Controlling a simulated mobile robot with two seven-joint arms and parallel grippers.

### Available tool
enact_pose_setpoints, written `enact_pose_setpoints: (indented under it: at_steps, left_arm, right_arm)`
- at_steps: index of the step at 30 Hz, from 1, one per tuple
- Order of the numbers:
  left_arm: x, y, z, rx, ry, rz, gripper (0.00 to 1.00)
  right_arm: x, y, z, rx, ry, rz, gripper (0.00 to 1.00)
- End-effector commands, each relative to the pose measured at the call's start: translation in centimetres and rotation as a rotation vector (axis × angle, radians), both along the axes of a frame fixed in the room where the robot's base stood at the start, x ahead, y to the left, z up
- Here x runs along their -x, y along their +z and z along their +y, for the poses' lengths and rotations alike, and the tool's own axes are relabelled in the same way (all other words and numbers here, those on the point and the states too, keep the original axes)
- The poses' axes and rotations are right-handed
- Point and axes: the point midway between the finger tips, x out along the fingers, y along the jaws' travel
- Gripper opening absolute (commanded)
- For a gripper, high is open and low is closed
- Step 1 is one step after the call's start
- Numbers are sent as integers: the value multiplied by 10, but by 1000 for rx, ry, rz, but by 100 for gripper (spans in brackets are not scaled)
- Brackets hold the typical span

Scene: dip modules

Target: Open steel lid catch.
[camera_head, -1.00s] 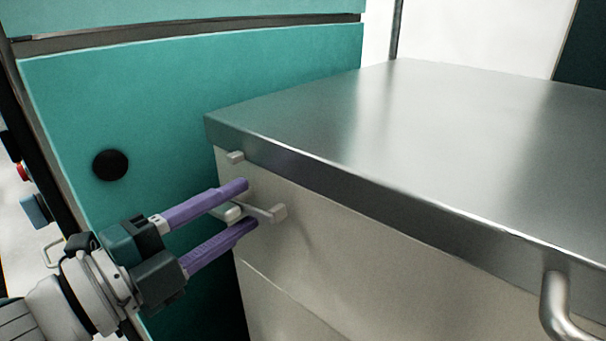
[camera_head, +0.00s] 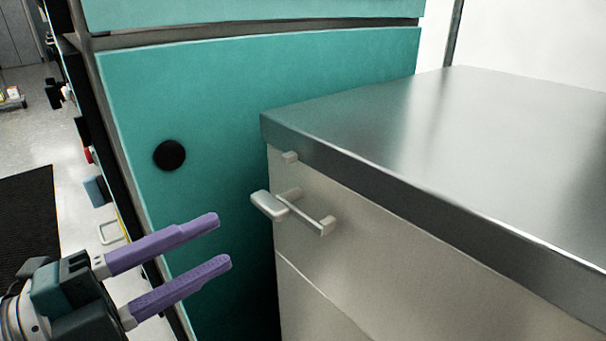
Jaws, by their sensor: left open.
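The steel lid (camera_head: 440,130) lies flat and closed on top of a pale cabinet (camera_head: 375,245). The lid catch (camera_head: 300,210) is a small grey lever and bar on the cabinet's front near its left corner. A small keeper tab (camera_head: 290,157) sits above it, just under the lid's edge, and a gap shows between tab and catch. My left gripper (camera_head: 223,242), with two purple fingers, is open and empty. It is to the left of the catch and slightly lower, apart from it. My right gripper is out of view.
A teal panel (camera_head: 250,90) with a round black knob (camera_head: 169,155) stands behind and left of the cabinet. A dark mat (camera_head: 28,220) lies on the floor at the left. The space between gripper and catch looks clear.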

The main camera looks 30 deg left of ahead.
Motion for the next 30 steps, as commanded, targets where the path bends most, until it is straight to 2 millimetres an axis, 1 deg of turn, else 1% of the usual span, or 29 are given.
enact_pose_setpoints:
  at_steps: [1,4,5,7,8,11,12,14,15,17,18,21,22,25,27,30]
  left_arm:
    - [0,0,0,0,0,0,48]
    - [-1,-4,0,-11,0,-12,36]
    - [-2,-8,-1,-22,1,-25,33]
    - [-5,-21,-2,-78,4,-84,25]
    - [-7,-28,-2,-114,7,-123,22]
    - [-13,-56,-6,-280,33,-299,10]
    - [-16,-68,-8,-362,55,-384,6]
    - [-19,-84,-11,-490,99,-514,0]
    - [-21,-94,-13,-576,136,-598,0]
    - [-22,-108,-16,-705,203,-720,0]
    - [-23,-117,-18,-790,254,-796,0]
    - [-22,-136,-24,-984,392,-954,0]
    - [-22,-140,-25,-1034,434,-992,0]
    - [-20,-150,-29,-1174,558,-1085,0]
    - [-18,-153,-31,-1242,622,-1125,0]
    - [-17,-153,-33,-1298,677,-1153,0]
  right_arm:
    - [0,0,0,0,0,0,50]
    - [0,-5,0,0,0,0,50]
    - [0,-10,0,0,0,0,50]
    - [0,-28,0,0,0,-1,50]
    - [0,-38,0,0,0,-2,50]
    - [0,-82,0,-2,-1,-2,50]
    - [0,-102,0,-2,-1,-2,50]
    - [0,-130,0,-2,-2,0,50]
    - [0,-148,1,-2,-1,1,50]
    - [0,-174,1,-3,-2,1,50]
    - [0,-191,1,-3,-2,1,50]
    - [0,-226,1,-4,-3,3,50]
    - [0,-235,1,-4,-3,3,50]
    - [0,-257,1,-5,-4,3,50]
    - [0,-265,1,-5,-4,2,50]
    - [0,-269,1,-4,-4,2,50]
